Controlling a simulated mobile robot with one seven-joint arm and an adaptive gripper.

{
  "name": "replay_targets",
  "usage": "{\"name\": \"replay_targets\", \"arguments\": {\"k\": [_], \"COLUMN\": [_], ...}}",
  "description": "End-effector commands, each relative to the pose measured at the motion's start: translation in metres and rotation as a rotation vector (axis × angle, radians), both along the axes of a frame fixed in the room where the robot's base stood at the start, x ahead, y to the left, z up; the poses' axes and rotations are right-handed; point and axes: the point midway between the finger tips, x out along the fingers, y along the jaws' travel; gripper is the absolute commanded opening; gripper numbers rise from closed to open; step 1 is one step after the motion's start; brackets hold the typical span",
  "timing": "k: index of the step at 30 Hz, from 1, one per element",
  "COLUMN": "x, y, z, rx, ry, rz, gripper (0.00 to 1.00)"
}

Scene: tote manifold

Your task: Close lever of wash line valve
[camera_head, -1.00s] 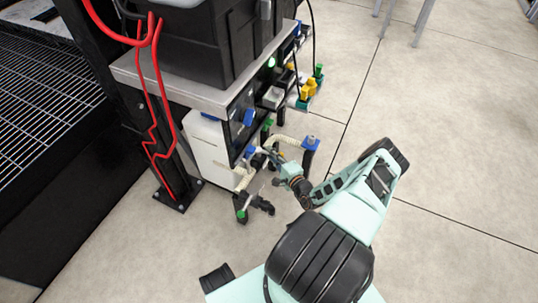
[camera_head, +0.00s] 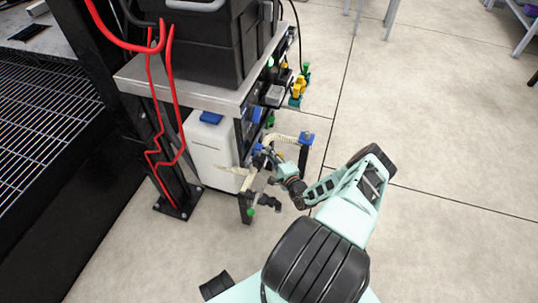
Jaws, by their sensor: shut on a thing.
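The pipe manifold (camera_head: 285,137), with pale ribbed hoses, stands low against the front of the bench. My gripper (camera_head: 265,154) is at the manifold and reaches in from the right. It is shut on a small blue part that looks like a valve lever (camera_head: 258,147). The fingers and the valve body are small and partly hidden, so the lever's exact angle is unclear. I cannot read which line this valve belongs to. A blue-topped post (camera_head: 306,139) stands right of the gripper, and a green fitting (camera_head: 250,211) is low on the front post.
A black tote (camera_head: 215,45) sits on the bench top (camera_head: 180,80). A white container (camera_head: 212,150) with a blue cap stands beneath. Yellow and green fittings (camera_head: 298,90) line the bench's far side. Red hoses (camera_head: 155,100) hang at the left.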

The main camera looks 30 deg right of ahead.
Motion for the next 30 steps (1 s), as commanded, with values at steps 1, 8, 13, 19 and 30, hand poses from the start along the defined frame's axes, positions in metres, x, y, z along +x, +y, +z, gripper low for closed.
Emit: {"name": "replay_targets", "arguments": {"k": [1, 8, 13, 19, 30], "x": [-0.0009, 0.0011, 0.0016, 0.0016, 0.0024], "y": [0.001, -0.0017, -0.0024, -0.0021, -0.0027], "z": [-0.0017, -0.0019, -0.0021, -0.0022, -0.0013], "rx": [0.001, 0.002, 0.003, 0.003, 0.002], "ry": [0.004, 0.004, 0.003, 0.004, 0.003], "rz": [0.0, -0.009, -0.011, -0.012, -0.012], "gripper": [0.0, 0.0, 0.0, 0.0, 0.18]}}
